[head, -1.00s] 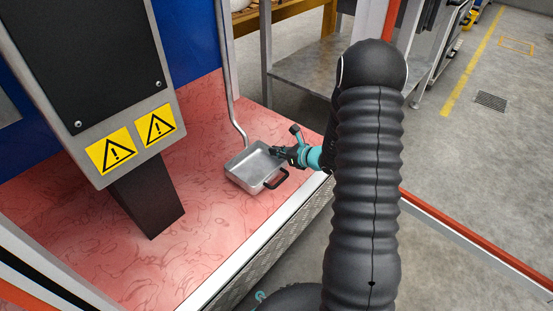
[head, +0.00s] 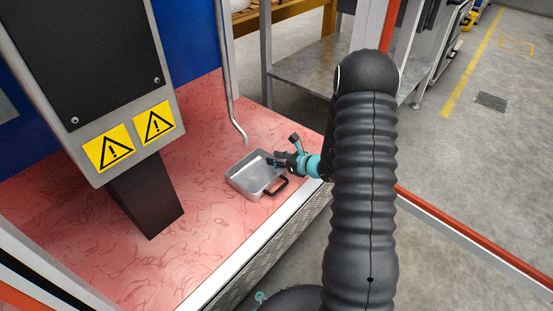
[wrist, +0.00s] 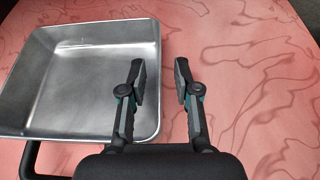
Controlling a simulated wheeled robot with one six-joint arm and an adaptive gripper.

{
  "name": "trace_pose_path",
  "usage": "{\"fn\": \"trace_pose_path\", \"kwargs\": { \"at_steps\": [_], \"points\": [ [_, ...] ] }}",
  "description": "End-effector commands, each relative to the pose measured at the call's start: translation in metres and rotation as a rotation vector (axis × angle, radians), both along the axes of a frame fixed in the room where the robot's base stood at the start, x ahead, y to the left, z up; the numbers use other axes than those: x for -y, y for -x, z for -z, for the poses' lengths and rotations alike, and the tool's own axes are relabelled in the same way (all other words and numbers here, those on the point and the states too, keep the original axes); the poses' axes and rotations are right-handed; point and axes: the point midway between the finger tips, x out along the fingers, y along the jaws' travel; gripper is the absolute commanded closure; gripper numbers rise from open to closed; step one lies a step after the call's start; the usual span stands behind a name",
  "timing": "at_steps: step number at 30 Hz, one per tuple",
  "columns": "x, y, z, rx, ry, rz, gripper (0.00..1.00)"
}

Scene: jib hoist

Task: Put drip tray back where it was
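The drip tray (head: 240,180) is a shallow, square, empty metal pan with a black handle (head: 276,187) on its front side. It sits on the reddish floor, just in front of the lower end of a bent grey pipe. In the wrist view the tray (wrist: 85,85) fills the left side. My gripper (wrist: 160,78) is open, with its fingers on either side of the tray's right wall, the left one over the inside and the right one outside. A gap shows between each finger and the wall. In the head view my gripper (head: 272,160) is at the tray's right edge.
The bent pipe (head: 232,100) hangs down behind the tray. A dark post (head: 146,200) under a panel with yellow warning signs (head: 108,148) stands to the left. A pale floor edge (head: 255,245) runs along the front. The reddish floor around the tray is clear.

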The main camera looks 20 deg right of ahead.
Motion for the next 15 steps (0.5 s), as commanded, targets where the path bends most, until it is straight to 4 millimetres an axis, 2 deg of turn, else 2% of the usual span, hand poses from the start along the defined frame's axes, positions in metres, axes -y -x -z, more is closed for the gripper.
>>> {"fn": "trace_pose_path", "kwargs": {
  "at_steps": [8,15],
  "points": [
    [0.0,0.0,-0.005,0.0,0.0,0.0,0.69],
    [0.021,0.028,-0.019,0.0,0.001,0.004,0.69]
  ]
}}
